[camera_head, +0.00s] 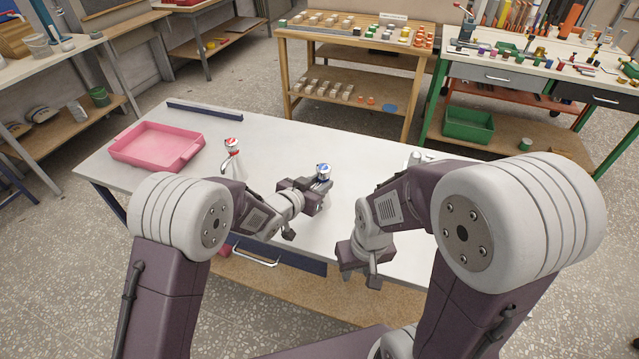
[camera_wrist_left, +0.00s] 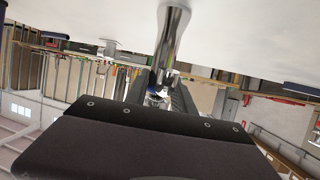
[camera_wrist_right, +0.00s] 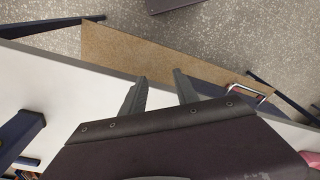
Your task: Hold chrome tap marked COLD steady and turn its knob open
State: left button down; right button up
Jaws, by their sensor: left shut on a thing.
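A chrome tap with a blue-topped knob (camera_head: 323,172) stands on the white table; its marking is too small to read. My left gripper (camera_head: 316,190) is shut on this tap. In the left wrist view, the chrome body (camera_wrist_left: 173,35) runs down between the close fingers (camera_wrist_left: 160,92), and a bit of blue shows there. My right gripper (camera_head: 362,274) is low by the table's front edge, apart from the tap. Its fingers (camera_wrist_right: 160,92) are open with nothing between them. A second chrome tap with a red top (camera_head: 232,150) stands to the left.
A pink tray (camera_head: 155,147) lies on the left of the white table (camera_head: 275,130). A pale, partly hidden item (camera_head: 418,157) stands to the right, behind my right arm. A drawer handle (camera_head: 256,257) is at the table's front. The table's back middle is clear.

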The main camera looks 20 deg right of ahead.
jog(key=shift+o, duration=0.3)
dwell(0.6)
jog(key=o, duration=0.4)
notch_tip(320, 180, up, 18)
jog(key=f+m+t+h, duration=0.1)
jog(key=m+t+h, duration=0.25)
jog(key=m, duration=0.45)
send_over(323, 169)
jog(key=shift+w+d+r+g, duration=0.25)
jog(key=shift+w+d+g, duration=0.05)
jog(key=shift+g, duration=0.05)
jog(key=shift+a+f, duration=0.2)
notch_tip(323, 169, down, 9)
jog(key=shift+r, duration=0.1)
